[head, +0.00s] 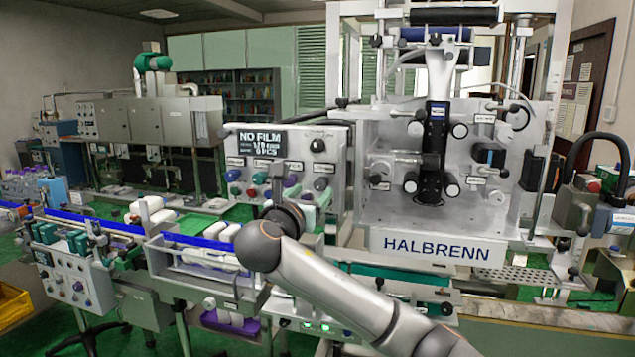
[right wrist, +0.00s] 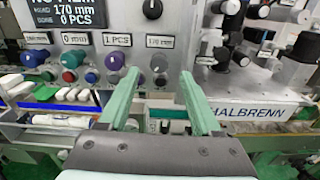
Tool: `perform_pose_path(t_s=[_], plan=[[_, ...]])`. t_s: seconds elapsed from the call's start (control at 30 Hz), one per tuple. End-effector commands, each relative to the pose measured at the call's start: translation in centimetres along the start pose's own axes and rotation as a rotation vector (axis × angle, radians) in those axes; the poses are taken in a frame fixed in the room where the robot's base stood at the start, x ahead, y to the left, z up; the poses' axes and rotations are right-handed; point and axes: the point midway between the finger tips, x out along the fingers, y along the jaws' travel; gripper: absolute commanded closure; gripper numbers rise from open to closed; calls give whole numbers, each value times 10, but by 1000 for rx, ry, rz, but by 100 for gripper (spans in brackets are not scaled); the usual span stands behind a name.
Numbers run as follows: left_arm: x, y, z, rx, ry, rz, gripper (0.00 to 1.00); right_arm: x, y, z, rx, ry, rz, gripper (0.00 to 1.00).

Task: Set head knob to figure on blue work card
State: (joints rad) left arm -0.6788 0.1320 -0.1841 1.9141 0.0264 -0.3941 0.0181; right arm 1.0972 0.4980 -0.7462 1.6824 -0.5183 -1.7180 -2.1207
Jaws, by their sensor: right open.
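The control panel (head: 335,165) carries several coloured knobs and a dark display (head: 268,142) reading "NO FILM". Which knob is the head knob cannot be told. In the right wrist view, a large black knob (right wrist: 152,8) is at the top, with a teal knob (right wrist: 70,58), a purple knob (right wrist: 115,62) and a grey knob (right wrist: 159,63) below. Labels above the lower row include "0 mm", "1 PCS" and "170 mm". My right gripper (right wrist: 159,76) is open and empty in front of the grey knob, its green fingers apart. No blue work card can be made out. My left gripper is out of view.
The HALBRENN machine (head: 430,247) stands right of the panel, with black knobs and rollers. A conveyor with white bottles in a blue-railed tray (head: 205,242) runs below left. A smaller control box (head: 75,285) is at far left.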

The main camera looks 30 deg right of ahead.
Motion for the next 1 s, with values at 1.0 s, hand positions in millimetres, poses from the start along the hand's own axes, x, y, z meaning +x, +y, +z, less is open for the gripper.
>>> perform_pose_path(t_s=[1.0], plan=[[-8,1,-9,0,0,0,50,58,0,0,2,0,1,67]])
